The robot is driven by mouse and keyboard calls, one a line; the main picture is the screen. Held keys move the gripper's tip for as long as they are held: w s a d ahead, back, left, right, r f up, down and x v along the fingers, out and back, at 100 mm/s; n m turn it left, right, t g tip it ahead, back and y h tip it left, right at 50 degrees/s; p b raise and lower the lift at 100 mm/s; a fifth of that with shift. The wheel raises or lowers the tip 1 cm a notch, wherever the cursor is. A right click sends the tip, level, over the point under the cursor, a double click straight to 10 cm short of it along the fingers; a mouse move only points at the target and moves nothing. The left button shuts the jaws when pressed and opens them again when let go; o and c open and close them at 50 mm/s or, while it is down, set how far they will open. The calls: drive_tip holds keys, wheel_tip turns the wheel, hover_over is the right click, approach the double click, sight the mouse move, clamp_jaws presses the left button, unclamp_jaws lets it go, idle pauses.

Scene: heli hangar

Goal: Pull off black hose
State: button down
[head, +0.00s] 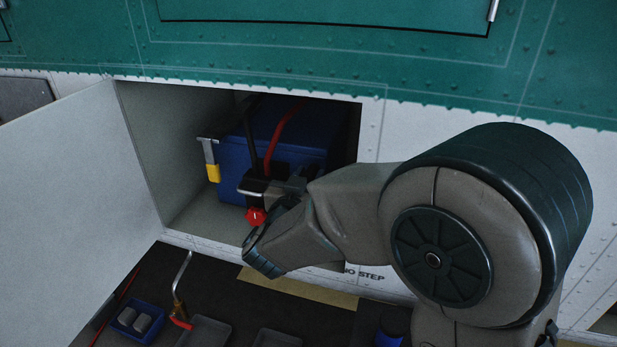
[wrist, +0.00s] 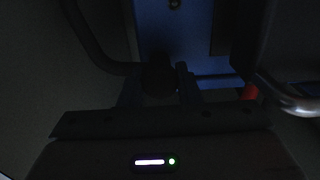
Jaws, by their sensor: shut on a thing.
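The black hose (head: 251,143) runs down the front of a blue box (head: 226,163) inside an open bay. In the dark wrist view the hose (wrist: 88,45) curves in from the upper left to a round dark end piece (wrist: 158,77). My gripper (wrist: 159,88) is shut on this end piece, with one finger on each side. In the head view my gripper (head: 283,190) reaches into the bay at the box's front, and my wrist partly hides the box and the hose end.
A red hose (head: 283,128) runs over the box beside the black one. A red knob (head: 255,216) and a metal bar are close to my gripper. A yellow-ended latch (head: 212,172) is at the left. The open white door (head: 85,165) bounds the left side. Trays (head: 205,333) lie below.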

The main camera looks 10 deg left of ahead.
drive_tip(key=s, duration=0.2)
drive_tip(key=shift+s+a, duration=0.2)
drive_tip(key=shift+s, duration=0.15)
drive_tip(key=c, duration=1.3)
unclamp_jaws()
drive_tip(key=shift+o, duration=1)
drive_tip(key=shift+s, duration=0.1)
drive_tip(key=s+a, duration=0.2)
drive_tip(key=s, duration=1.1)
drive_tip(key=shift+s, duration=0.35)
